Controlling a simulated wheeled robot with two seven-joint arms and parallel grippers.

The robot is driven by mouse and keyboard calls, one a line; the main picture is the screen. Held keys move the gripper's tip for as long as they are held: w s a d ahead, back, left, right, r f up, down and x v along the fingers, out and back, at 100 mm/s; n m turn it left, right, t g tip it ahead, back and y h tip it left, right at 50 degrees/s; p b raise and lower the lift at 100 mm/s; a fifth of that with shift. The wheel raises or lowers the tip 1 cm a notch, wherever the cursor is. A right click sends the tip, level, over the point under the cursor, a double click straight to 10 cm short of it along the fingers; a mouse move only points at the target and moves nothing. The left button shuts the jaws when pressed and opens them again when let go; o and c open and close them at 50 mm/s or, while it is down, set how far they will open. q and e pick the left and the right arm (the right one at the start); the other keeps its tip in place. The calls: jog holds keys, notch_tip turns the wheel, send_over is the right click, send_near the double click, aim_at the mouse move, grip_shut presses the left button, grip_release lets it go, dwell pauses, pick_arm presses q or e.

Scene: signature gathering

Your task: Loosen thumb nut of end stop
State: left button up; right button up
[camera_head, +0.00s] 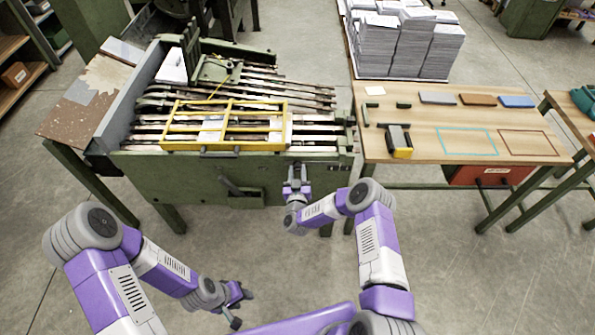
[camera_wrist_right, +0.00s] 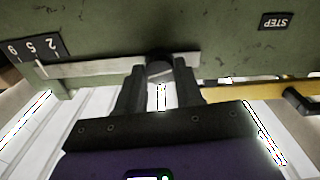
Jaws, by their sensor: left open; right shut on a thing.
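My right gripper (camera_head: 297,170) is at the front face of the green machine, near its right end. In the right wrist view its two dark fingers (camera_wrist_right: 160,88) are shut on a round dark knob, the thumb nut (camera_wrist_right: 159,65). The thumb nut sits on a pale metal strip (camera_wrist_right: 95,68) along the green panel, which looks like part of the end stop. The fingers hide the nut's sides. In the head view the nut is too small to tell. My left gripper (camera_head: 242,307) is open and empty, low over the floor, away from the machine.
A wooden table (camera_head: 440,120) stands at right, with paper stacks (camera_head: 405,45) behind. The floor around my left gripper is clear.

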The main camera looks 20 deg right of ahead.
jog(key=n, duration=0.3)
jog(key=shift+a, duration=0.1)
jog(key=n, duration=0.3)
jog(key=shift+n, duration=0.3)
jog(key=n, duration=0.4)
jog(key=shift+f+n, duration=0.15)
jog(key=shift+n, duration=0.15)
jog(key=shift+n+b, duration=0.85)
jog(key=shift+n, duration=0.95)
jog(key=shift+d, duration=0.2)
jog(key=o, duration=1)
jog(key=shift+o, duration=0.2)
jog(key=shift+a, duration=0.1)
